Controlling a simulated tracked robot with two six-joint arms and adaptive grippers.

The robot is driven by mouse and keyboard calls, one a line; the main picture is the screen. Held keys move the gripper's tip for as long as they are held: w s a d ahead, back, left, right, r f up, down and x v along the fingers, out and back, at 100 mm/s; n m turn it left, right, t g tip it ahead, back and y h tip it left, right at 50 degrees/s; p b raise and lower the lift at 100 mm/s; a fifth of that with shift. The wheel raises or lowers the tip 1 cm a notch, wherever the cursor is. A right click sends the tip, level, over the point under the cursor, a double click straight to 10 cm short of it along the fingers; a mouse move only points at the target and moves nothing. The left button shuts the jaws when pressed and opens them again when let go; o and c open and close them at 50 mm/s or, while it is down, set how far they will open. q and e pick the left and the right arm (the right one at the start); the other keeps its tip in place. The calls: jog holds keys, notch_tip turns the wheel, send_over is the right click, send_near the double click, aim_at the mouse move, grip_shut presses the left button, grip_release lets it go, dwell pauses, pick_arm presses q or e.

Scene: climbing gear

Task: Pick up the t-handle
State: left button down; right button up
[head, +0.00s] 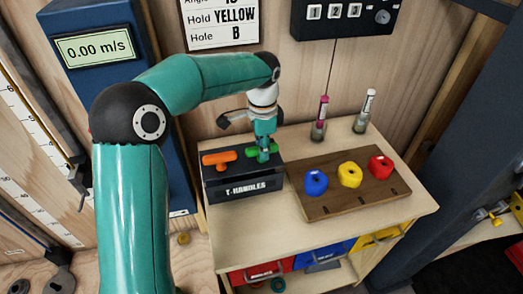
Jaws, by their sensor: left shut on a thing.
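A black box labelled T-HANDLES (246,186) stands at the left of the wooden table. An orange t-handle (218,160) sits on the left of its top. A green t-handle (252,152) is at the right of its top. My left gripper (263,156) points down over the green t-handle and is shut on it. The fingers hide part of the handle. I cannot tell whether the handle is clear of the box. My right gripper is not in view.
A wooden board (335,201) holds blue (316,182), yellow (350,174) and red (380,167) holds, right of the box. Two small tubes (320,118) (364,112) stand behind it. A sign (222,22) and black panel (345,18) hang on the wall. Coloured bins (325,252) sit below.

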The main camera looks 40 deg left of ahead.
pick_arm(q)
jog(key=shift+r, duration=0.1)
jog(key=shift+r, duration=0.85)
notch_tip(320, 180, up, 18)
jog(key=p, duration=0.3)
jog(key=shift+p, duration=0.3)
jog(key=shift+r, duration=0.1)
jog(key=c, duration=1.8)
grip_release()
grip_shut()
